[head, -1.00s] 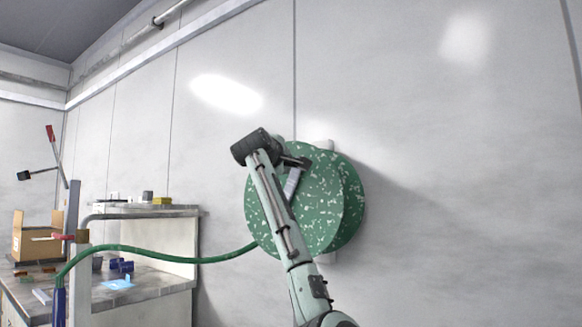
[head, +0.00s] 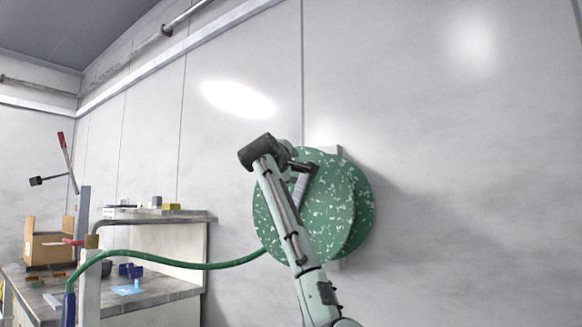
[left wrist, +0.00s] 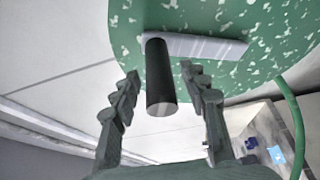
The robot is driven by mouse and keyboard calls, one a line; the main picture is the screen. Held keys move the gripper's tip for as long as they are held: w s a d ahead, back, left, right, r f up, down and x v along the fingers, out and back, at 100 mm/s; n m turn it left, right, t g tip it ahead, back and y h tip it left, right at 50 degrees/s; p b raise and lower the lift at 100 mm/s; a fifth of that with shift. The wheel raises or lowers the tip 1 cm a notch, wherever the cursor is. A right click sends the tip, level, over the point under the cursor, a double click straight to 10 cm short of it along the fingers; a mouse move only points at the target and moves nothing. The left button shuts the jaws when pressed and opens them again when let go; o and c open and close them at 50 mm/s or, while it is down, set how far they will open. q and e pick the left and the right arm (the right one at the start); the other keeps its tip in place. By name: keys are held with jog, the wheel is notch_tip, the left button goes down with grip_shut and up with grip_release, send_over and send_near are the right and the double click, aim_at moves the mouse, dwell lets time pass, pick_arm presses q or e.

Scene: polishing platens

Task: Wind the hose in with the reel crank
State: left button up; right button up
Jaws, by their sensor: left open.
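The hose reel (head: 335,215) is a green disc with white speckles on the wall. Its pale crank arm (left wrist: 200,46) lies across its face, with a dark cylindrical handle (left wrist: 160,85) pointing toward the left wrist camera. The green hose (head: 190,264) runs from the reel leftward and bends down to a blue end piece (head: 69,308). My left gripper (left wrist: 160,72) is open, one finger on each side of the handle, with visible gaps. In the head view my arm covers part of the reel and most of the crank. My right gripper is not seen.
A bench (head: 165,306) stands at the left with a cardboard box (head: 50,247), a blue item and small parts. A grey post (head: 83,215) stands by the hose bend. The wall right of the reel is bare.

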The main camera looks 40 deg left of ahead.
pick_arm(q)
jog(key=v, duration=1.2)
jog(key=shift+w, duration=0.1)
